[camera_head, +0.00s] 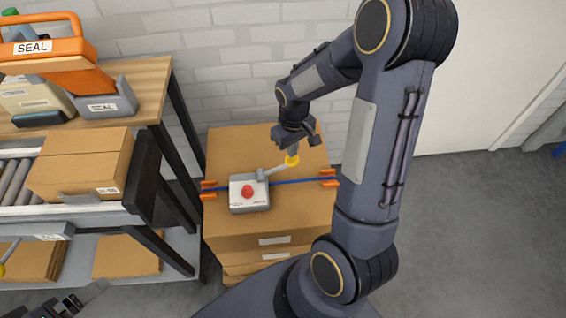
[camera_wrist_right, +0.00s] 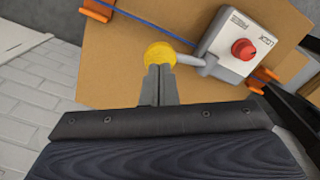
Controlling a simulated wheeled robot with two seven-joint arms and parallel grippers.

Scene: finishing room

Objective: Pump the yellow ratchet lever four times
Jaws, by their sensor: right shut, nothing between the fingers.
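The ratchet tensioner is a light grey box (camera_head: 249,193) with a red button, on top of the stacked cartons; it also shows in the wrist view (camera_wrist_right: 238,45). Its grey lever (camera_head: 276,170) slants up to the right and ends in a yellow knob (camera_head: 292,161). My right gripper (camera_head: 291,150) is shut and empty, right at the knob. In the wrist view its closed fingertips (camera_wrist_right: 159,72) overlap the knob's edge (camera_wrist_right: 160,53); whether they touch it I cannot tell. Part of my left gripper (camera_head: 72,303) shows at the bottom left, its jaws unclear.
A blue strap (camera_head: 303,181) runs across the top carton (camera_head: 225,150) between orange corner guards (camera_head: 328,178). A workbench with an orange sealer (camera_head: 55,50) and a roller shelf holding a carton (camera_head: 80,163) stand left. A white brick wall is behind; grey floor is clear right.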

